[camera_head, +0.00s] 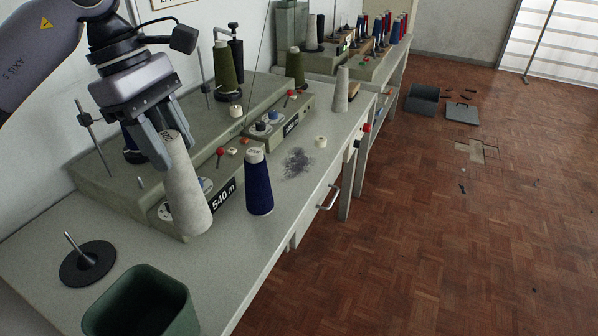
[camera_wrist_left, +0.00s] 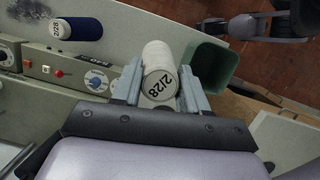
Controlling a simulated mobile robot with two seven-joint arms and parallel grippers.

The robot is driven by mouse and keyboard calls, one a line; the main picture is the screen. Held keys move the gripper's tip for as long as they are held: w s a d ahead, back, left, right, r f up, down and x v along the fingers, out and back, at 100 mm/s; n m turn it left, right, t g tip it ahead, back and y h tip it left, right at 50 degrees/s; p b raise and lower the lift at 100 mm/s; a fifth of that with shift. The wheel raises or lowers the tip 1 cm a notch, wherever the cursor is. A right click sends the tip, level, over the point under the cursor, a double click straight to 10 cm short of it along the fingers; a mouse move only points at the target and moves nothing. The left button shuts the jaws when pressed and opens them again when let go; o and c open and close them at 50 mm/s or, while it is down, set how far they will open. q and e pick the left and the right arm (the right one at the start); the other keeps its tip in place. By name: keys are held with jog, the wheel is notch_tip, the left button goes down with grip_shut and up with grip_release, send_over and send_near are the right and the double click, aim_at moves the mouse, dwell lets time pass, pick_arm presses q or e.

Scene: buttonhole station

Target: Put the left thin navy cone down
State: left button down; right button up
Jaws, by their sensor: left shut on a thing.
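A navy cone (camera_head: 258,183) stands upright on the grey table in front of the machine. In the left wrist view the navy cone (camera_wrist_left: 77,29) is at upper left, its pale end marked 2/28. No gripper touches it. My left gripper (camera_head: 164,150) is shut on a pale grey cone (camera_head: 187,190), near its narrow top, left of the navy cone. The grey cone tilts slightly; I cannot tell whether its base touches the table. The wrist view shows the grey cone (camera_wrist_left: 158,72) between the fingers.
A dark green bin (camera_head: 143,303) and a black disc with a metal pin (camera_head: 87,264) are at the table's near end. The 540 m machine (camera_head: 150,205) stands behind the cones.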

pick_arm(q)
jog(key=r+n, duration=0.1)
jog(key=r+n+t, duration=0.1)
jog(key=r+n, duration=0.1)
jog(key=s+r+n+b, duration=0.1)
jog(key=n, duration=0.1)
jog(key=shift+a+r, duration=0.15)
jog(key=shift+r, duration=0.2)
notch_tip(320, 180, down, 20)
pick_arm(e)
jog(key=shift+s+a+f, duration=0.15)
jog(key=shift+s+f, duration=0.35)
jog(key=shift+f, duration=0.3)
pick_arm(q)
jog(key=shift+f+b, duration=0.25)
jog(key=shift+b, duration=0.15)
jog(key=c, duration=0.6)
grip_release()
jog(key=shift+r, duration=0.1)
pick_arm(e)
jog(key=shift+f, duration=0.15)
